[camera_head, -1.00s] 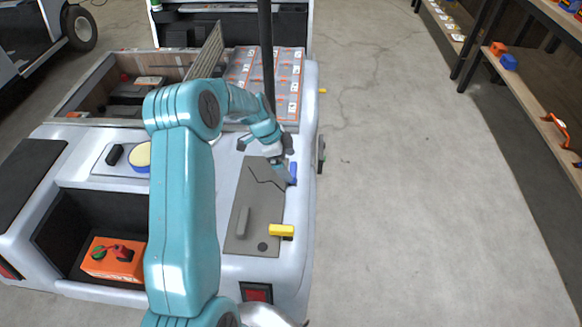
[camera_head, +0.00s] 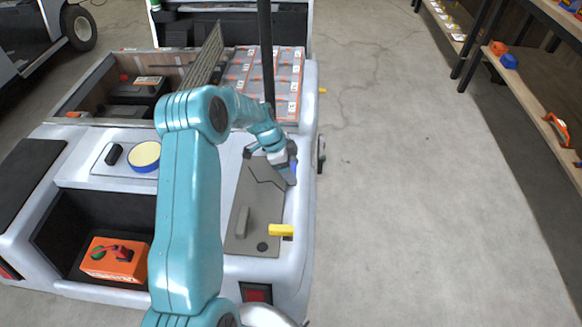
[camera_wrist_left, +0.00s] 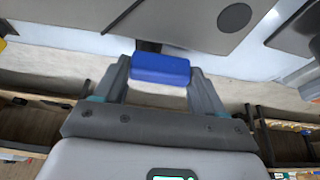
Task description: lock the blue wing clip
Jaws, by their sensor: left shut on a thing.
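The blue wing clip (camera_head: 294,169) sits at the right edge of the grey panel (camera_head: 240,226) on the cart's white deck, mostly hidden by my gripper in the head view. In the left wrist view the blue clip (camera_wrist_left: 160,69) lies crosswise between my two fingertips. My left gripper (camera_head: 289,167) is shut on it; in the left wrist view the fingers (camera_wrist_left: 160,72) touch its two ends. Whether the clip is seated cannot be told. My right gripper is not in view.
A yellow clip (camera_head: 281,230) sits at the panel's near right corner. A dark post (camera_head: 268,60) rises behind my gripper. An orange box (camera_head: 114,262) sits in the cart's open bay. The floor right of the cart is clear up to the shelves (camera_head: 535,95).

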